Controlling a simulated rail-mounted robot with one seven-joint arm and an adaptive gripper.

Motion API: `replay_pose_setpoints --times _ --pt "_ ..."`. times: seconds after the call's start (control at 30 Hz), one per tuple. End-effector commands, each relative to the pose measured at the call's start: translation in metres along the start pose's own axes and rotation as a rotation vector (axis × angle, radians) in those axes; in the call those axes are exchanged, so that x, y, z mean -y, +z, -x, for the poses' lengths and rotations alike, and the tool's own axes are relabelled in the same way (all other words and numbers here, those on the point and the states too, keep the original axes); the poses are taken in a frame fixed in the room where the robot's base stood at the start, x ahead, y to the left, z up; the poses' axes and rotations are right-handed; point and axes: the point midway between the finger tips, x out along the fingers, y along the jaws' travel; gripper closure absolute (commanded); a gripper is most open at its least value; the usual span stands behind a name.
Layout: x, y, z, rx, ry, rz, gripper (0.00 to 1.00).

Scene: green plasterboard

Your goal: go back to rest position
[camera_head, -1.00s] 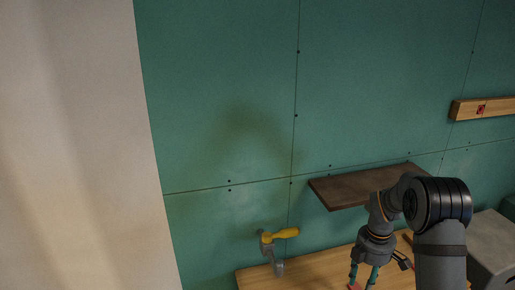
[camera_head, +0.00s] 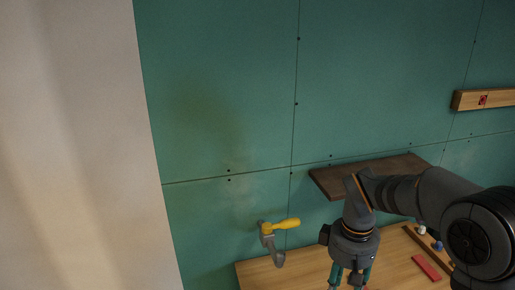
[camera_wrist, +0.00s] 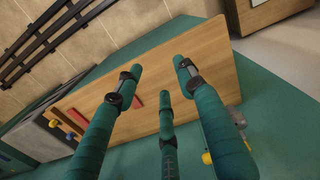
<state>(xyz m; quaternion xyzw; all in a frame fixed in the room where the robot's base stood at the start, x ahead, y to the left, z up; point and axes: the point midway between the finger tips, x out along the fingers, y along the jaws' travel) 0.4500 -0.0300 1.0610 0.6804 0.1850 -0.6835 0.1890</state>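My gripper (camera_head: 349,280) points down over the wooden table (camera_head: 300,274) in the head view, and its fingertips are cut off by the bottom edge. In the wrist view my gripper (camera_wrist: 157,75) shows its green fingers spread apart with nothing between them. The wooden table (camera_wrist: 195,60) lies beyond the fingers in that view. A red block (camera_head: 426,267) lies on the table to the right of my gripper, apart from it. The red block (camera_wrist: 137,101) is partly hidden behind a finger in the wrist view.
A valve with a yellow handle (camera_head: 281,225) sits at the wall left of my arm. A dark shelf (camera_head: 330,182) juts from the green wall behind my arm. A wooden rail with a red mark (camera_head: 500,98) is at the upper right. A blue knob (camera_head: 437,246) and a white knob (camera_head: 421,230) are at the right.

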Motion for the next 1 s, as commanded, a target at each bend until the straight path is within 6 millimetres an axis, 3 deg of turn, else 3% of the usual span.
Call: replay_pose_setpoints --times 0.2,0.5,1.0 --pt "0.032 0.023 0.014 -0.005 -0.001 -0.207 0.61" --pt "0.064 0.053 0.029 -0.005 -0.004 -0.447 0.61" --pt "0.073 0.065 0.034 -0.004 -0.006 -0.535 0.61"
